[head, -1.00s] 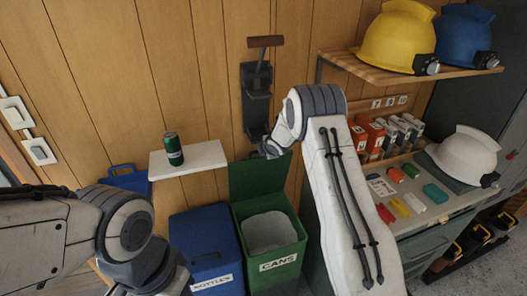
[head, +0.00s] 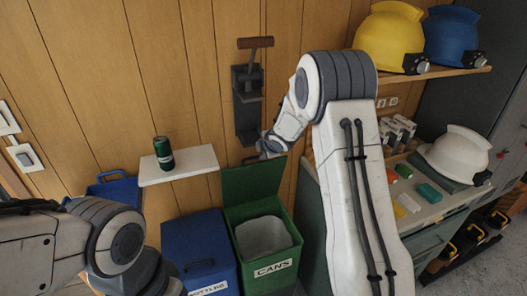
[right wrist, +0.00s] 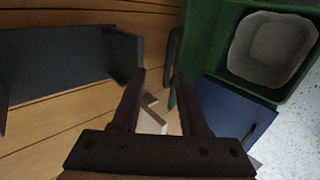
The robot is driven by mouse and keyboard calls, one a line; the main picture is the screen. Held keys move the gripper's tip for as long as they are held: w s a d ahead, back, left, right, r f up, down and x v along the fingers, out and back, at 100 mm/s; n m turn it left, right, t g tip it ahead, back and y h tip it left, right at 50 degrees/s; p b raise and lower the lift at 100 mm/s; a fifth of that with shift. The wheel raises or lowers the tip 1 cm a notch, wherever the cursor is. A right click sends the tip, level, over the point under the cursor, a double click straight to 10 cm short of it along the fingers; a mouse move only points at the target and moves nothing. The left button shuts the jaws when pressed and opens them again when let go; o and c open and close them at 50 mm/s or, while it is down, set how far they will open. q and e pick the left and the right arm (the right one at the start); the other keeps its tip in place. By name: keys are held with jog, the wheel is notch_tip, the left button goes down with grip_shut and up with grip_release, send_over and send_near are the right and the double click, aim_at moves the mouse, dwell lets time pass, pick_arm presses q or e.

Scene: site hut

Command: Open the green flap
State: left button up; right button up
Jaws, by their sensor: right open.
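The green flap (head: 253,179) is the lid of the green bin (head: 272,278) labelled CANS. It stands raised at the bin's back, near the wall, and leaves the bin open. My right gripper (head: 268,149) is at the flap's upper edge, partly hidden by my wrist. In the right wrist view its jaws (right wrist: 157,85) are open with nothing held between them. The flap (right wrist: 188,65) shows there just right of the jaws, with a dark handle beside it; I cannot tell whether they touch. My left arm enters at lower left, its gripper out of view.
A blue bin (head: 203,245) stands left of the green one. A white shelf (head: 195,163) above holds a green can (head: 163,154). A dark wall-mounted press (head: 247,95) is above the flap. A bench (head: 425,205) and helmets are at right.

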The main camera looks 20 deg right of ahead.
jog(key=shift+s+r, duration=0.35)
jog(key=shift+s, duration=0.1)
jog(key=shift+c, duration=0.3)
jog(key=shift+f, duration=0.2)
jog(key=c, duration=0.5)
jog(key=s+a+f+m+t+b, duration=0.1)
jog(key=f+m+b, duration=0.1)
jog(key=b, duration=0.2)
jog(key=s+f+m+t+y+b, duration=0.1)
jog(key=f+m+b, duration=0.1)
jog(key=b, duration=0.2)
jog(key=s+a+f+m+t+b, duration=0.1)
jog(key=f+m+b, duration=0.1)
jog(key=b, duration=0.3)
jog(key=shift+s+a+f+m+y, duration=0.1)
jog(key=shift+s+a+m+y, duration=0.05)
jog(key=shift+a+m+y, duration=0.25)
grip_shut()
jog(key=s+d+f+m+t+h+b, duration=0.2)
jog(key=s+m+t+b, duration=0.5)
jog(key=m+b, duration=0.55)
jog(key=shift+n+g, duration=0.4)
jog(key=shift+n, duration=0.25)
jog(key=w, duration=0.8)
jog(key=w+p, duration=0.1)
jog(key=w, duration=0.4)
jog(key=shift+d+r, duration=0.1)
jog(key=shift+r, duration=0.25)
